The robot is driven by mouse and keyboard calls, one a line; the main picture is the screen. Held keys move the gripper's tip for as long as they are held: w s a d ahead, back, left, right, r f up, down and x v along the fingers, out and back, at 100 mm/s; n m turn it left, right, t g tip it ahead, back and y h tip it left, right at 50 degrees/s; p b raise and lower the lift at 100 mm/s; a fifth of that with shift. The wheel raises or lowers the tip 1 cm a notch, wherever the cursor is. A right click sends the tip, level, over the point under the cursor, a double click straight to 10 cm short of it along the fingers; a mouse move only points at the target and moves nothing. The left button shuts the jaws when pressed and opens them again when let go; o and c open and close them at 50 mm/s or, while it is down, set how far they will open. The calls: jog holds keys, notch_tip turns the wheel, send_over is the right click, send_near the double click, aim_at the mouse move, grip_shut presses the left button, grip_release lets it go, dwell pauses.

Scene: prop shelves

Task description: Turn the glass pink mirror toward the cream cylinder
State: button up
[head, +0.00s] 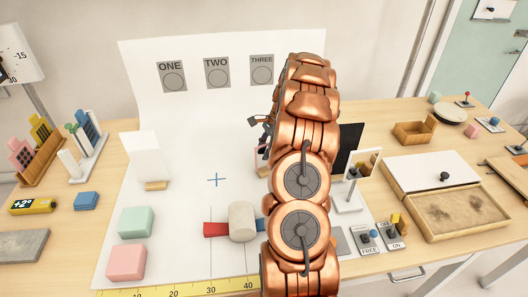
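The cream cylinder (242,222) stands on the white sheet in front of my arm, touching or close to a red block at its left. A small pinkish piece (262,171) shows at the left edge of my arm, mostly hidden behind it; it may be part of the glass pink mirror, but I cannot tell which way it faces. My gripper (262,134) is partly visible as dark finger parts just above that piece. My copper arm hides the rest, so I cannot tell whether it is open or touching anything.
A red block (215,229) lies left of the cylinder. A white upright panel (147,158) stands at left, with green (136,221) and pink (127,262) blocks in front. A framed mirror (362,166) on a white stand is right of my arm. The sheet's middle is clear.

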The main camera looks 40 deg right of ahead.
jog(key=v, duration=1.1)
jog(key=shift+d+r, duration=0.15)
jog(key=shift+r, duration=0.05)
jog(key=s+a+r+n+g, duration=0.1)
jog(key=a+r+n, duration=0.3)
jog(key=a, duration=0.8)
jog(key=a+r+n+g, duration=0.1)
jog(key=a+r+n, duration=0.3)
jog(key=a, duration=0.7)
jog(key=s+a+n+h, duration=0.2)
jog(key=s+a+n, duration=0.4)
jog(key=s+a, duration=0.45)
jog(key=s+a+f+n+h, duration=0.1)
jog(key=s+a+f+n, duration=0.1)
jog(key=s, duration=0.6)
jog(key=s+a+f+n+g+h, duration=0.1)
jog(key=s+a+f+n, duration=0.1)
jog(key=s+a+n, duration=0.3)
jog(key=s, duration=0.4)
jog(key=shift+s+a, duration=0.25)
